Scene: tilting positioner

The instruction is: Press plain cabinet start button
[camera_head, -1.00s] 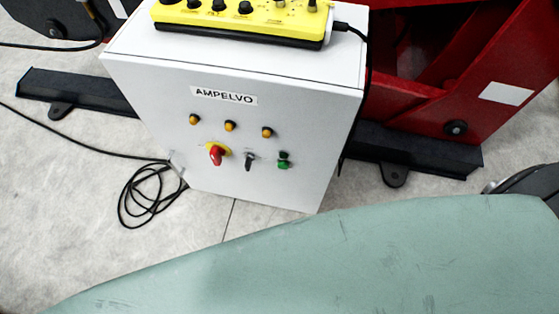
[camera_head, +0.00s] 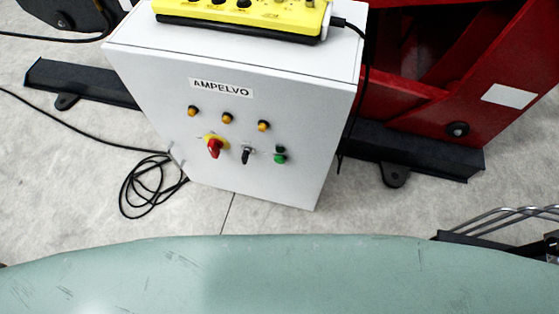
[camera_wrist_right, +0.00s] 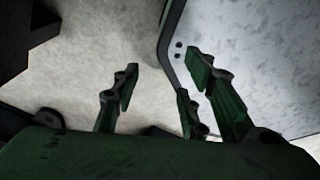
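The white cabinet (camera_head: 238,115) labelled AMPELVO stands on the floor in the head view. Its front has a row of amber round pieces (camera_head: 228,118), a red rotary switch on a yellow plate (camera_head: 214,147), a black selector (camera_head: 247,154) and a green button (camera_head: 280,158) with a small dark piece just above it. Nothing touches these controls. My right gripper (camera_wrist_right: 163,82) shows in the wrist view with its fingers spread apart and nothing between them. Whether the pale panel beside its fingers is the cabinet I cannot tell. My left gripper is not in view.
A yellow control box (camera_head: 245,14) lies on the cabinet top. Red machinery (camera_head: 450,70) with a dark foot beam (camera_head: 415,150) stands at right. A coiled black cable (camera_head: 150,187) lies at left. Floor in front of the cabinet is clear.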

